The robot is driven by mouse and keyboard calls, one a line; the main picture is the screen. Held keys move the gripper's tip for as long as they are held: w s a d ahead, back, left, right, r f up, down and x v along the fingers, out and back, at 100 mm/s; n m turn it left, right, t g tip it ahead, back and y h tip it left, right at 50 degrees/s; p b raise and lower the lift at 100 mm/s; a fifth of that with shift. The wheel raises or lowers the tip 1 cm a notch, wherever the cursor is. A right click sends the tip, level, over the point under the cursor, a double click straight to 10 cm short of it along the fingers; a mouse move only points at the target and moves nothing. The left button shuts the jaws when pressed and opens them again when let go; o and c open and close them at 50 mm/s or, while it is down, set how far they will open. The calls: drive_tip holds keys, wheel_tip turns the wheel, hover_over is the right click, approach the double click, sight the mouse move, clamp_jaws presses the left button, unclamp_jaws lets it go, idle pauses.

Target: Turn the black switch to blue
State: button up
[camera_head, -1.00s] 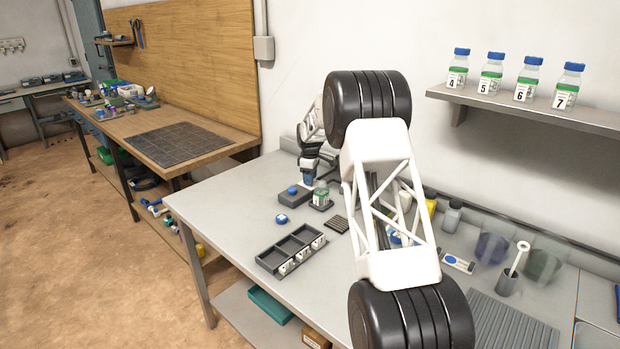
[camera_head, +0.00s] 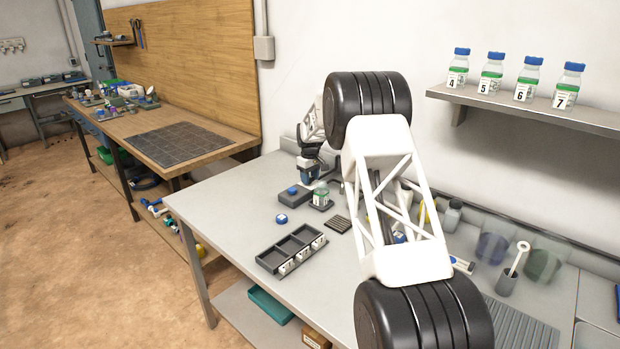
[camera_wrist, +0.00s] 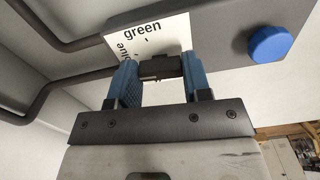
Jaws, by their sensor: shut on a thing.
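The black switch (camera_wrist: 160,67) shows in the wrist view between my blue fingertips, in front of a white label (camera_wrist: 155,40) that reads "green" along the top and "blue" at the left. My gripper (camera_wrist: 162,72) is shut on the switch. The fingers hide much of it, so I cannot tell exactly which word it points to. The label sits on a grey box (camera_wrist: 222,30) that also bears a round blue button (camera_wrist: 270,44). In the head view my gripper (camera_head: 308,170) is low at the back of the grey bench, by the dark box (camera_head: 294,198).
A small bottle (camera_head: 320,196) stands close to the box, with a blue-topped cap (camera_head: 282,219) on the bench. A dark compartment tray (camera_head: 275,262) lies nearer the front edge. Several bottles stand on the wall shelf (camera_head: 530,110). My arm hides part of the bench.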

drive_tip(key=shift+m, duration=1.9)
drive_tip(key=o, duration=0.9)
drive_tip(key=shift+r, duration=0.15)
drive_tip(key=shift+r, duration=3.75)
drive_tip(key=shift+s+r, duration=0.1)
